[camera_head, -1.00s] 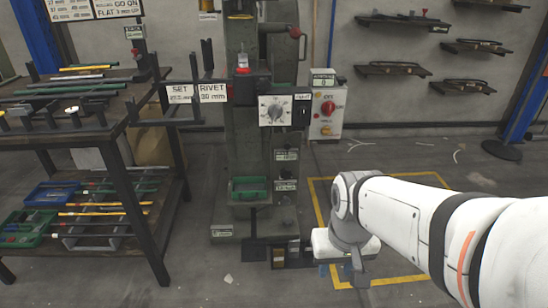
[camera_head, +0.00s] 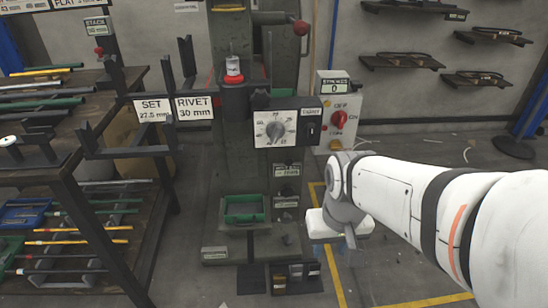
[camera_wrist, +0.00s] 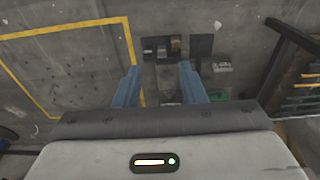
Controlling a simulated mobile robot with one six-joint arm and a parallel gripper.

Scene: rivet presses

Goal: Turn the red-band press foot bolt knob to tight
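The press (camera_head: 228,150) stands ahead, left of my arm, with a red band (camera_head: 233,80) around its upper tool holder. Its base (camera_head: 225,245) rests on the floor and carries a small label (camera_head: 215,253). I cannot make out a foot bolt knob in either view. My gripper (camera_head: 350,238) hangs to the right of the press base, apart from it and above the floor. In the wrist view my gripper (camera_wrist: 160,82) shows two blue fingers, spread apart with nothing between them.
A dial panel (camera_head: 283,127) and green tray (camera_head: 244,208) are on the press. A black floor plate with small pedals or blocks (camera_head: 296,272) lies before it. A rack of rods (camera_head: 75,165) stands left. Yellow lines (camera_head: 333,275) mark open floor at right.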

